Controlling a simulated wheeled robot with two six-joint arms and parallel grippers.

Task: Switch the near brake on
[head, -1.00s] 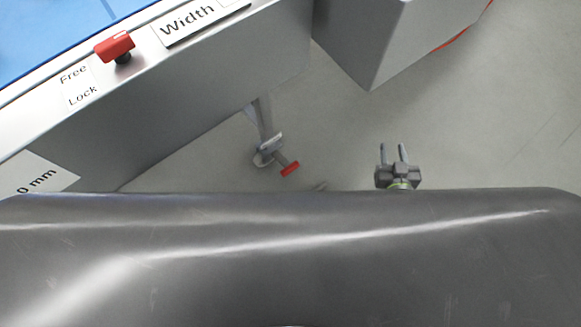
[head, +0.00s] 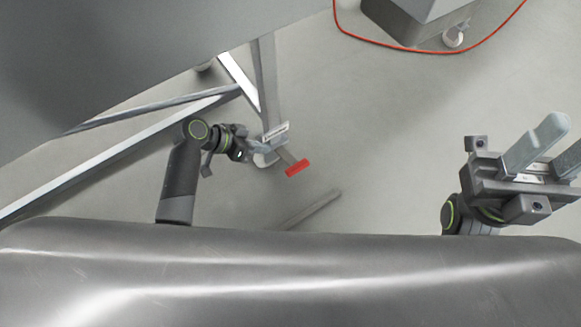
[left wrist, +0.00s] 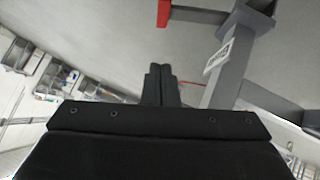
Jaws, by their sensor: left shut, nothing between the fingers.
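The brake is a red-ended pedal (head: 297,167) on a grey arm at the caster (head: 264,158), at the foot of a table leg (head: 265,75). In the left wrist view the red pedal end (left wrist: 163,13) shows at the top, beyond the fingertips, and the leg (left wrist: 226,80) with a white label is to their right. My left gripper (head: 246,153) is beside the caster, left of the pedal; its fingers (left wrist: 160,76) are shut and empty. Whether it touches the caster I cannot tell. My right gripper (head: 548,150) is open and empty at the right.
The grey table side (head: 130,60) and slanted frame bars (head: 130,140) fill the upper left. A grey cabinet (head: 410,25) on a caster stands at the top, with an orange cable (head: 345,32) on the floor. The floor between the pedal and my right gripper is mostly clear.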

